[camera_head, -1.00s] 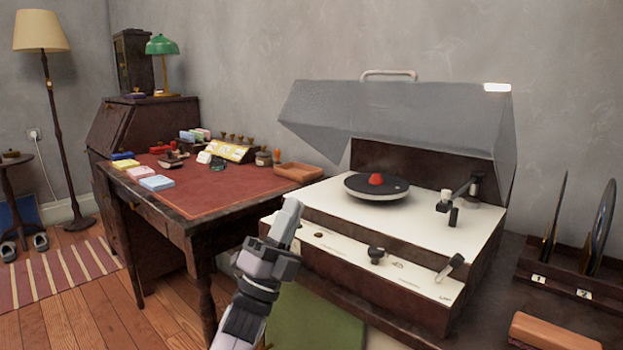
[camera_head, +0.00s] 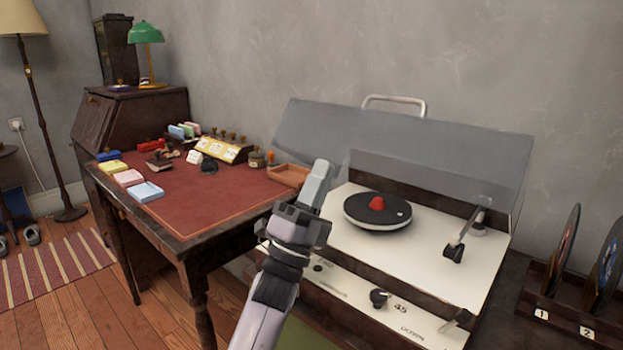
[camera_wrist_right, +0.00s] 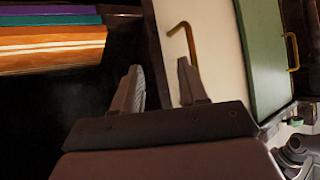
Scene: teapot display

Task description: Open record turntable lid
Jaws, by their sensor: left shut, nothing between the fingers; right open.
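The record turntable (camera_head: 420,275) has a dark wooden case and a cream deck, with a dark platter (camera_head: 365,215) bearing a red centre piece. Its clear grey lid (camera_head: 440,150) is raised and tilted at the back, with a light metal handle (camera_head: 395,101) along its upper edge. My left gripper (camera_head: 317,178) is shut and empty, in front of the lid's left side in the picture; I cannot tell whether it touches. My right gripper (camera_wrist_right: 160,85) is open and empty in the right wrist view; it does not show in the head view.
A desk (camera_head: 210,195) with pads and stamps stands left of the turntable. A record rack (camera_head: 565,310) with upright records is at the right. The right wrist view shows a cream panel (camera_wrist_right: 200,40), a green panel (camera_wrist_right: 265,60) and coloured spines (camera_wrist_right: 50,40).

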